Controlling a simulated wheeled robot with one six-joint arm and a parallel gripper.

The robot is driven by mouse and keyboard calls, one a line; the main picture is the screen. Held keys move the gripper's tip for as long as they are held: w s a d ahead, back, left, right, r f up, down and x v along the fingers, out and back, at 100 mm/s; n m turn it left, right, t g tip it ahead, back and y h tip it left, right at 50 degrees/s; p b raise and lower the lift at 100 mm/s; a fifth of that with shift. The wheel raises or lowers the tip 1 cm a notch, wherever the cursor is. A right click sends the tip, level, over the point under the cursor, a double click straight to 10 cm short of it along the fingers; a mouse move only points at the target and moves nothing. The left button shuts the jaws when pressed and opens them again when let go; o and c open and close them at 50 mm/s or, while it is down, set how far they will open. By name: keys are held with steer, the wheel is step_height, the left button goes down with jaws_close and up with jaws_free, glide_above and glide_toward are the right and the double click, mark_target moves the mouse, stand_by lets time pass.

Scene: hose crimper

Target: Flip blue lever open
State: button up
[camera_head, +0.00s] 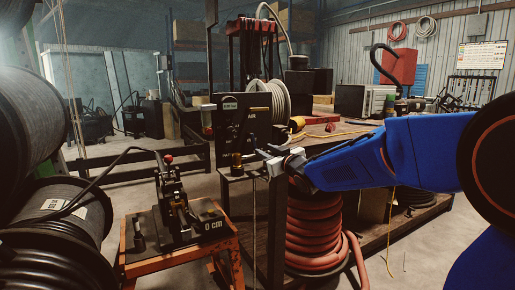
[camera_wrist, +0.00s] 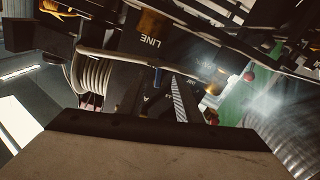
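My gripper (camera_head: 268,158) is at the end of the blue arm, in front of the workbench, beside the lower right of a dark panel marked AIR (camera_head: 228,122). A brass fitting (camera_head: 237,160) stands just left of the jaws, seemingly apart from them. The head view is too small to show whether the jaws are open or shut, and I see nothing clearly held. In the wrist view a small blue piece (camera_wrist: 157,77), perhaps the blue lever, shows below panel lettering reading LINE (camera_wrist: 151,41). Its position is unclear. I cannot pick it out in the head view.
A black machine with a red knob (camera_head: 169,158) stands on an orange stand (camera_head: 150,262) at front left. A coiled red hose (camera_head: 314,225) is below the workbench. Large black hose reels (camera_head: 75,215) fill the left edge. A pale hose coil (camera_head: 270,100) hangs behind the panel.

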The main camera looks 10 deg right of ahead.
mark_target(255, 145)
steer(key=x, duration=0.6)
steer(key=shift+w+a, duration=0.15)
steer(key=shift+w, duration=0.2)
jaws_close()
